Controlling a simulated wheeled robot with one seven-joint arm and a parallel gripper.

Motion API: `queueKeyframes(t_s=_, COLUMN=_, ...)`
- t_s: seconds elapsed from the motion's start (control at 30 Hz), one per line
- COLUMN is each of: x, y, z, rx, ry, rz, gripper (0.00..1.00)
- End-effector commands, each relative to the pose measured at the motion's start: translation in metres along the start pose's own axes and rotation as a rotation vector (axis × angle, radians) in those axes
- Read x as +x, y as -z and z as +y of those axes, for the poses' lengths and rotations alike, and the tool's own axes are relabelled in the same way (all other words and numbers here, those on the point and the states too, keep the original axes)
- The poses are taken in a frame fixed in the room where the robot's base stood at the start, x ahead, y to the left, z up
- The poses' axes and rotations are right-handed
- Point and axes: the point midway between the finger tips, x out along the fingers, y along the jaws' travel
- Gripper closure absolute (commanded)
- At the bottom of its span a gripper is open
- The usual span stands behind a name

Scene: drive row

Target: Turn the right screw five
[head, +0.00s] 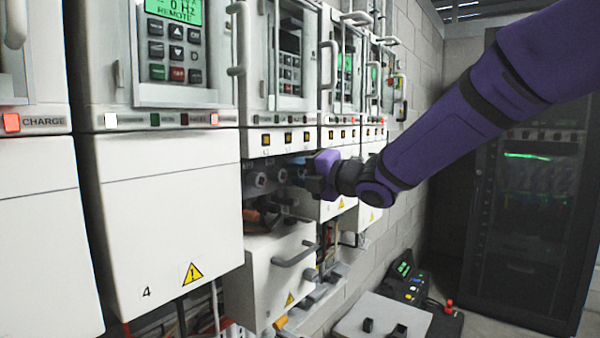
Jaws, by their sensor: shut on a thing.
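The opened drive (281,265), between the drive marked 4 and the drives farther right, shows a dark recess below its lamps. Two round grey screws are in this recess, a left one (260,180) and a middle one (283,174). My purple gripper (307,172) reaches in from the right, with its fingers at the recess's right part, just right of the middle screw. It is shut on the right screw, which the fingers and hand hide. How far the screw is turned cannot be seen.
Closed drive 4 (172,225) stands to the left. A grey case (382,317) and a control box (409,287) lie lower right. A dark rack (520,200) stands behind.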

Motion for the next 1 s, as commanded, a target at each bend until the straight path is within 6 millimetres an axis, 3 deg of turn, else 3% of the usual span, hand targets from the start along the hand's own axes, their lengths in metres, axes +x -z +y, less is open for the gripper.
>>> queueKeyframes(t_s=0.6, x=-0.0007, y=-0.0014, z=-0.0011, rx=0.574, ry=0.001, rz=-0.003, gripper=0.92)
queueKeyframes(t_s=1.0, x=-0.0007, y=-0.0011, z=-0.0015, rx=0.829, ry=0.002, rz=-0.003, gripper=0.92)
